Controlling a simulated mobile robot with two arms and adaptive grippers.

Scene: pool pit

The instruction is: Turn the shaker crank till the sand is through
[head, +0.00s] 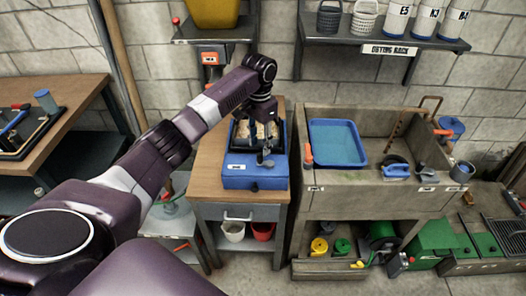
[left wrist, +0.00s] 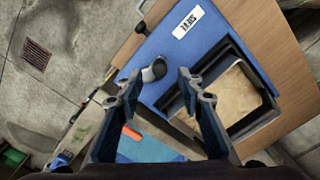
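The blue shaker box (head: 254,182) sits on a wooden-topped cabinet, with pale sand (head: 243,131) in its dark-framed tray. The sand (left wrist: 232,97) also shows in the left wrist view, right of my fingers. The shaker's crank knob (left wrist: 154,70), grey and black, is at the near side of the box. My left gripper (left wrist: 160,79) is open, with its two fingers apart. The knob appears between and just beyond the fingertips; I cannot tell whether they touch it. In the head view my left arm partly hides the tray. My right gripper is not in view.
A stone bench with a blue tray (head: 338,143) and tools stands to the right. A wooden bench (head: 75,95) stands at the left. Shelves with a yellow bin (head: 213,12) and white canisters are on the wall behind. White and red buckets sit below the shaker.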

